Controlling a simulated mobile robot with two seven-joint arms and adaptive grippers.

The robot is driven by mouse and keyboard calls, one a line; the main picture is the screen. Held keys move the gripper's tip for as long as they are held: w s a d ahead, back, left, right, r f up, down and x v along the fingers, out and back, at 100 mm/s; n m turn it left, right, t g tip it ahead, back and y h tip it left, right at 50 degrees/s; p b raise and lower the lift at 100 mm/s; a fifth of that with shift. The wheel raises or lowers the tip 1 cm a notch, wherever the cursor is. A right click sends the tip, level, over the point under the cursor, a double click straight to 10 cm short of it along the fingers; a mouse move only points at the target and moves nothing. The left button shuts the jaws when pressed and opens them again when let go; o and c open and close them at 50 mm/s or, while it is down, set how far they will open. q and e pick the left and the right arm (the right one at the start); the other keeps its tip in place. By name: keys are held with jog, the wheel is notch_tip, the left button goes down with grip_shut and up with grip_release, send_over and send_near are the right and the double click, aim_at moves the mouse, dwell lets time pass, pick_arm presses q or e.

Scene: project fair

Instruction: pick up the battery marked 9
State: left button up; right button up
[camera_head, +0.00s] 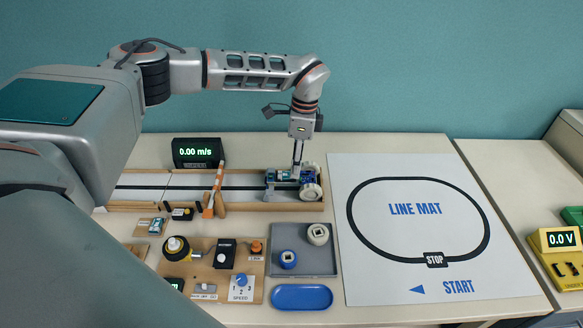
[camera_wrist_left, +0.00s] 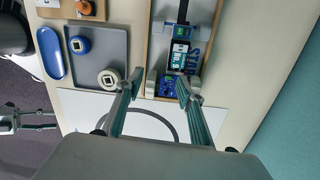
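My left gripper (camera_head: 297,174) is above the small buggy (camera_head: 284,178) at the right end of the track, fingers pointing down. In the left wrist view, my left gripper (camera_wrist_left: 160,88) has its fingers apart with nothing between the tips. The buggy (camera_wrist_left: 167,82) there carries a dark block with a lit teal label (camera_wrist_left: 179,56); I cannot read a 9 on it. A small teal-topped block (camera_head: 156,225) and a black block (camera_head: 182,213) lie left of the track's front; their marks are too small to read. My right gripper (camera_wrist_left: 35,121) shows at the left edge, its fingers apart.
A grey tray (camera_head: 302,264) holds a blue and a cream spool. A blue dish (camera_head: 301,298) lies in front. A control board (camera_head: 210,285) stands left of the tray. An orange-striped gate (camera_head: 213,200) crosses the track. The line mat (camera_head: 420,225) is clear.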

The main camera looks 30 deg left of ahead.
aim_at(286, 174)
pick_arm(q)
jog(key=a, duration=0.1)
jog(key=w+a+r, duration=0.1)
jog(key=a+n+y, duration=0.1)
jog(key=shift+w+a+r, duration=0.1)
jog(key=shift+w+r, duration=0.05)
jog(key=shift+r, duration=0.2)
jog(key=shift+a+f, duration=0.15)
jog(key=shift+f, duration=0.2)
jog(key=shift+a+f+p, duration=0.15)
jog(key=shift+f+p, duration=0.05)
jog(key=shift+f, duration=1.5)
jog(key=shift+a+f+p, duration=0.1)
jog(key=shift+f+p, duration=0.05)
jog(key=shift+f, duration=1.5)
grip_shut()
